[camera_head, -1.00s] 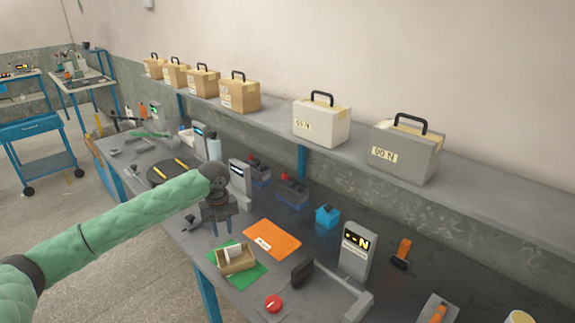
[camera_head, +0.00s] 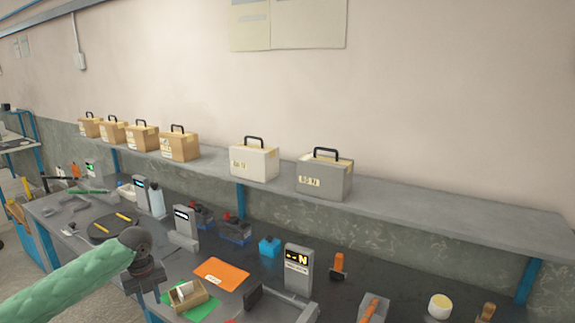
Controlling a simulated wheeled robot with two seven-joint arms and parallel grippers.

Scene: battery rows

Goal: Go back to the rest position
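My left arm, in a green padded sleeve, comes in from the lower left. My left gripper (camera_head: 143,278) points down over the front part of the workbench (camera_head: 262,290), just left of a small wooden box (camera_head: 190,299). Its fingertips are hard to make out, so its opening is unclear. The box sits on a green mat (camera_head: 204,311) and holds something pale. My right gripper is out of view.
An orange mat (camera_head: 221,273) lies behind the box. A grey display unit (camera_head: 298,268) stands to its right, with a blue block (camera_head: 269,246) nearby. A wall shelf (camera_head: 400,207) carries several cases, including a grey case (camera_head: 324,177).

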